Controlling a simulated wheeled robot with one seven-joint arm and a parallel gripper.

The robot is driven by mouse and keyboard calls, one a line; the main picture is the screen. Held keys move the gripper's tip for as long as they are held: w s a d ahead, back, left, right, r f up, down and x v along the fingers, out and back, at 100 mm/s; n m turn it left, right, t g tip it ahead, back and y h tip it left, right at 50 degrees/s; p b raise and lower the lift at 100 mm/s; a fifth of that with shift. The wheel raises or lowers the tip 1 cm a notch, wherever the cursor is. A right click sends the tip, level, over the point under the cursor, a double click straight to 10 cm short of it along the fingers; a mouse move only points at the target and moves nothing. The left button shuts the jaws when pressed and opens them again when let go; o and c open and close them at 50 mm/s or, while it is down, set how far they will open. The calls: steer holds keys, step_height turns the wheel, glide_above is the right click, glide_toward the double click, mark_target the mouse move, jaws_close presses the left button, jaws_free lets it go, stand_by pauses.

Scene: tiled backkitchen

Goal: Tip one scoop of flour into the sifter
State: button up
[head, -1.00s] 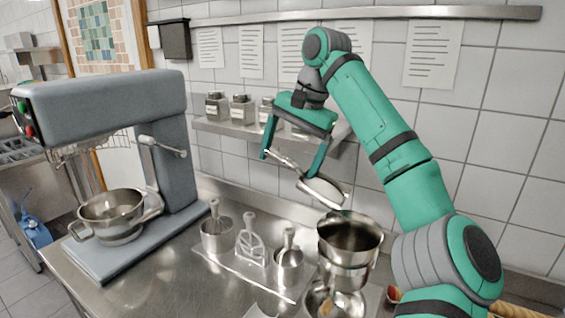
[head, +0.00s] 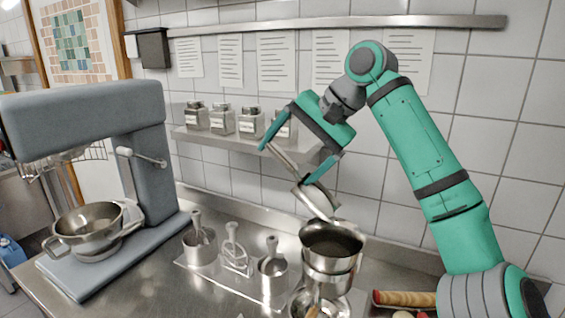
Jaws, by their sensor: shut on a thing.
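My gripper (head: 286,165) is shut on the handle of a metal scoop (head: 315,201), with one teal finger on each side. The scoop is tilted steeply, its mouth pointing down at the back left rim of the sifter (head: 331,262). The sifter is a round steel vessel with a dark inside, standing at the right of the counter. I cannot tell whether the scoop's lip touches the rim. How much flour is in the scoop or the sifter is not clear.
A stand mixer with a steel bowl (head: 90,228) stands at the left. Jars (head: 222,119) line the wall shelf (head: 240,142) behind my gripper.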

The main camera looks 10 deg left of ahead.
steer(key=s+d+r+t+y, duration=0.1)
steer(key=s+d+r+y, duration=0.1)
steer(key=d+y, duration=0.3)
steer(key=shift+s+d+r+t, duration=0.25)
steer(key=shift+d+r, duration=0.4)
steer(key=shift+d, duration=0.55)
stand_by(1.1)
steer(key=shift+r+g+h, duration=0.85)
steer(key=shift+r+h, duration=1.65)
steer(key=shift+h, duration=0.4)
